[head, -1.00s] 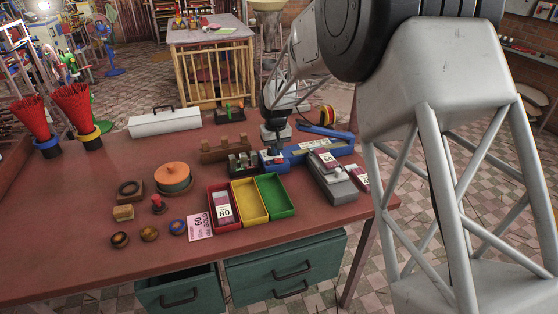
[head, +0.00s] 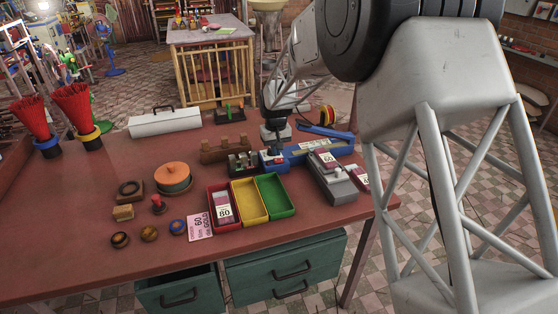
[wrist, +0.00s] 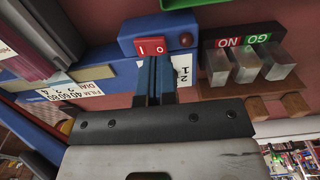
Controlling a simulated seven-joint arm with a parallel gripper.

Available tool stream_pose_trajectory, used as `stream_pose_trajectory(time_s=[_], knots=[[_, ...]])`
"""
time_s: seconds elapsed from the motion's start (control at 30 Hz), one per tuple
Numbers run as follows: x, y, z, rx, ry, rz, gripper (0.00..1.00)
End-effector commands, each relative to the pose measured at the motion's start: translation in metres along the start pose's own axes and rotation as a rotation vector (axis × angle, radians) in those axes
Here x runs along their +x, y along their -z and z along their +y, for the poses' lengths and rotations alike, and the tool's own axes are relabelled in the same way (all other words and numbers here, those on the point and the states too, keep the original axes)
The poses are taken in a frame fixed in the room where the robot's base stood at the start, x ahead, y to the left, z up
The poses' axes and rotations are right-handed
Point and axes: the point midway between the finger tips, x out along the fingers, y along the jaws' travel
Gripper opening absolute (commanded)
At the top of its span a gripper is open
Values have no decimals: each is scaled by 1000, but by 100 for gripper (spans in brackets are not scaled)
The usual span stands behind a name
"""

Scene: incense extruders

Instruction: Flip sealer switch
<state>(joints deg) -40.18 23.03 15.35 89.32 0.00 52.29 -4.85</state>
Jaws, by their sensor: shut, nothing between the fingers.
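The sealer (head: 318,148) is a blue bar-shaped unit at the back right of the red table; its blue end (wrist: 190,28) fills the top of the wrist view. A red rocker switch (wrist: 150,46) marked I and O sits on that end. My gripper (wrist: 154,62) is shut and empty, its blue fingertips right at the switch's near edge. I cannot tell whether they touch it, or which side of the rocker is down. In the head view my gripper (head: 274,146) is over the sealer's left end, and the fingertips are hard to make out.
A rack with GO and NO labels (wrist: 243,41) and metal blocks (wrist: 244,66) stands close beside the switch. Red (head: 211,196), yellow (head: 236,188) and green (head: 293,209) trays lie in front. A grey box (head: 342,190) stands at right.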

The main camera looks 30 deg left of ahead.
Motion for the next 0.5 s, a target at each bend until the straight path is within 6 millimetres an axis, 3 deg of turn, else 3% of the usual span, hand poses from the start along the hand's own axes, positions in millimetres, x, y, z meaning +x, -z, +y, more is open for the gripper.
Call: stream_pose_trajectory(time_s=[0.5], knots=[[5,0,0,0,0,0,0]])
